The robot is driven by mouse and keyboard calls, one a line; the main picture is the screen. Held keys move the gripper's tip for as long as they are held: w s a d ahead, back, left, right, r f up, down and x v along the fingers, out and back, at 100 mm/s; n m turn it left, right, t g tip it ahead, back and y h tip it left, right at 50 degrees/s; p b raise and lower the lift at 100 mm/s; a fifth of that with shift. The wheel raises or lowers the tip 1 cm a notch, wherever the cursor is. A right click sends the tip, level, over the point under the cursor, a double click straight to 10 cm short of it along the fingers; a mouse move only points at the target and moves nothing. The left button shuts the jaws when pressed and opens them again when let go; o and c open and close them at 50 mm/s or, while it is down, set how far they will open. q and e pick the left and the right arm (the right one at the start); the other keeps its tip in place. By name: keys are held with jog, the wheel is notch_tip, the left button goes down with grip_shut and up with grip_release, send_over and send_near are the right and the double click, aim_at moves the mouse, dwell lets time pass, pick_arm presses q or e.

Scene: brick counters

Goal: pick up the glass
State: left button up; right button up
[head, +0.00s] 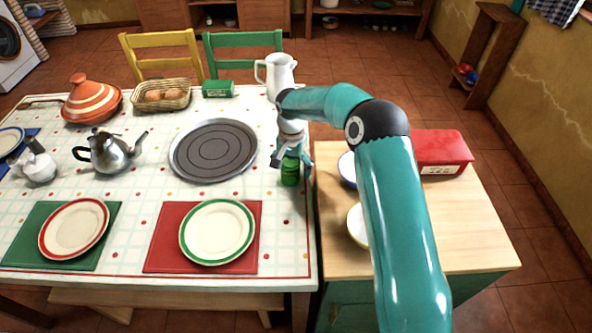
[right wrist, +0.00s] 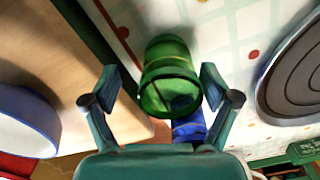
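The green glass (head: 290,174) stands at the right edge of the tiled table in the head view. My right gripper (head: 293,158) is right above it and hides its upper part there. In the right wrist view the green glass (right wrist: 170,80) lies between the two fingers of my right gripper (right wrist: 159,78). The fingers are spread, with a gap visible on each side of the glass, so the gripper is open. My left gripper is not in view.
A white jug (head: 276,76) stands behind the gripper. A round dark trivet (head: 214,150) is left of the glass. A wooden counter (head: 460,225) on the right holds bowls and a red box (head: 441,150). A blue object (right wrist: 188,131) shows beside the glass.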

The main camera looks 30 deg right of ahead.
aim_at(292, 175)
jog(key=shift+a+f, duration=0.1)
jog(key=shift+f, duration=1.65)
jog(key=c, duration=1.3)
